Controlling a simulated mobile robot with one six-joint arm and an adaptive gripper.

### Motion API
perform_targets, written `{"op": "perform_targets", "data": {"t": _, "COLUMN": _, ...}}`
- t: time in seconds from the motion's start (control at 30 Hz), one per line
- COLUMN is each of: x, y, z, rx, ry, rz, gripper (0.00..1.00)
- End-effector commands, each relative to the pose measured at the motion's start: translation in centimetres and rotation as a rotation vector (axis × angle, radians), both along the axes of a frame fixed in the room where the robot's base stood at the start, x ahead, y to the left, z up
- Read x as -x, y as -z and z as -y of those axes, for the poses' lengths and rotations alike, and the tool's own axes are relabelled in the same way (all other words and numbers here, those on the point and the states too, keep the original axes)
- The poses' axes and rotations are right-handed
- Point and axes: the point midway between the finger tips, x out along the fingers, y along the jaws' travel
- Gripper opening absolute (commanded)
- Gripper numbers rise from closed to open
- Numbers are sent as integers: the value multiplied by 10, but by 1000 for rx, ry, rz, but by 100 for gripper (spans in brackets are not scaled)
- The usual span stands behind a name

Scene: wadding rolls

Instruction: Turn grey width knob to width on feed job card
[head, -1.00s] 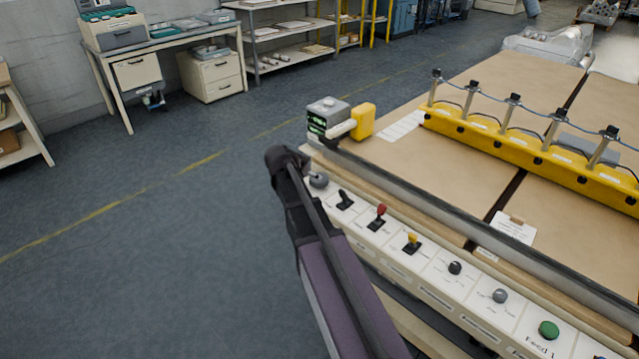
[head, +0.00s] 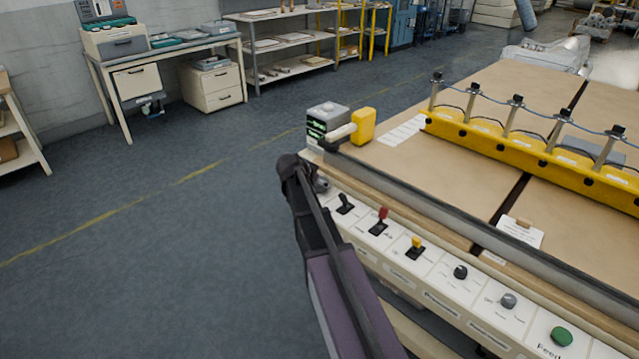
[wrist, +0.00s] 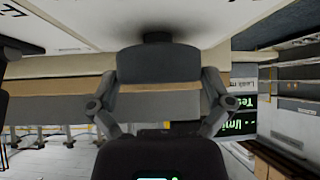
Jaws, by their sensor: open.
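A grey knob (head: 322,184) sits at the far left end of the white control panel, partly covered by my arm. A second grey knob (head: 508,300) sits further right, between a black knob and a green button. I cannot read which label is the width one. A clipboard card (head: 521,232) lies on the tan table; its writing is too small to read. My gripper (wrist: 158,62) is open in the wrist view, with a dark round knob (wrist: 157,37) just beyond it. Contact cannot be told. In the head view my arm's end is beside the left grey knob, fingertips hidden.
Black, red and yellow levers (head: 414,246) stand along the panel. A grey box with a green display (head: 327,121) and a yellow part (head: 363,125) stand at the table's corner. A yellow bar (head: 500,140) crosses the table. The floor at left is clear.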

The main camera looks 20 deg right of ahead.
Motion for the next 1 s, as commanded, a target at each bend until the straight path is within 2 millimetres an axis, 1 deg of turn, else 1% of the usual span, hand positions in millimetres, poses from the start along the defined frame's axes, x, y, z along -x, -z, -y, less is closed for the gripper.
{"op": "perform_targets", "data": {"t": 0.07, "x": 0, "y": 0, "z": 0, "rx": 0, "ry": 0, "rz": 0, "gripper": 100}}
{"op": "perform_targets", "data": {"t": 0.17, "x": 0, "y": 0, "z": 0, "rx": 0, "ry": 0, "rz": 0, "gripper": 73}}
{"op": "perform_targets", "data": {"t": 0.2, "x": 0, "y": 0, "z": 0, "rx": 0, "ry": 0, "rz": 0, "gripper": 61}}
{"op": "perform_targets", "data": {"t": 0.27, "x": 0, "y": 0, "z": 0, "rx": 0, "ry": 0, "rz": 0, "gripper": 45}}
{"op": "perform_targets", "data": {"t": 0.53, "x": -2, "y": 0, "z": -1, "rx": -2, "ry": 37, "rz": 0, "gripper": 45}}
{"op": "perform_targets", "data": {"t": 0.8, "x": -3, "y": 0, "z": 0, "rx": -2, "ry": 212, "rz": 0, "gripper": 45}}
{"op": "perform_targets", "data": {"t": 1.0, "x": -1, "y": 0, "z": -1, "rx": -1, "ry": 272, "rz": 1, "gripper": 45}}
